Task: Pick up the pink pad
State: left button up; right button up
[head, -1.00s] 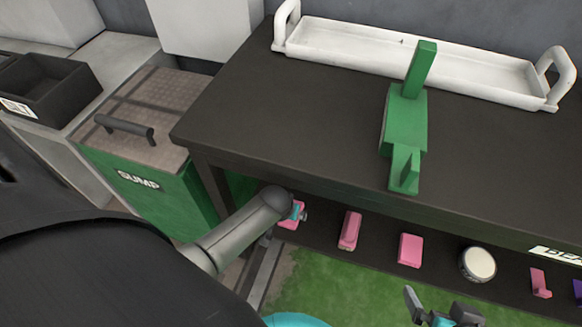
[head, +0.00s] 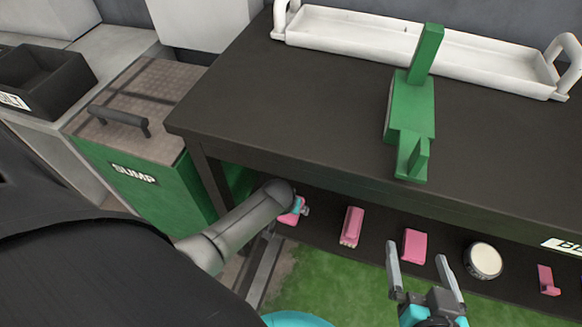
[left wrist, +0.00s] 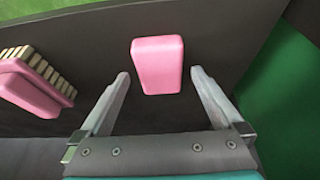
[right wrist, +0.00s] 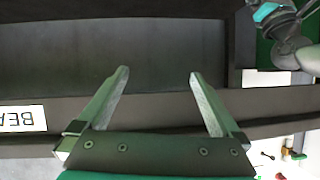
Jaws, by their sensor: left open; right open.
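The pink pad (left wrist: 158,62) is a smooth rounded block lying on the dark low shelf. In the left wrist view it lies beyond and between the fingertips of my open left gripper (left wrist: 160,80), with a gap on each side. In the head view my left forearm and gripper (head: 301,208) partly cover the pad (head: 288,218) at the shelf's left end. My right gripper (head: 417,250) is open and empty, in front of the shelf. The right wrist view shows nothing between its fingers (right wrist: 158,75).
A pink brush (head: 351,226) lies beside the pad. Farther right are another pink block (head: 414,246), a round white-topped tin (head: 484,261) and a pink angled piece (head: 547,281). The dark tabletop (head: 290,100) overhangs the shelf. A green sump box (head: 150,185) stands left.

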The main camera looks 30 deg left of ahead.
pick_arm(q)
jog(key=shift+w+f+b, duration=0.2)
jog(key=shift+f+b, duration=0.2)
jog(key=shift+f, duration=0.15)
jog(key=shift+w+a+f, duration=0.1)
jog(key=shift+f, duration=0.1)
pick_arm(e)
jog(key=shift+s+a+r+t+y, duration=0.15)
jog(key=shift+a+r+t+y, duration=0.5)
jog(key=shift+a+t, duration=0.35)
jog(key=shift+d, duration=0.1)
pick_arm(q)
jog(key=c, duration=1.3)
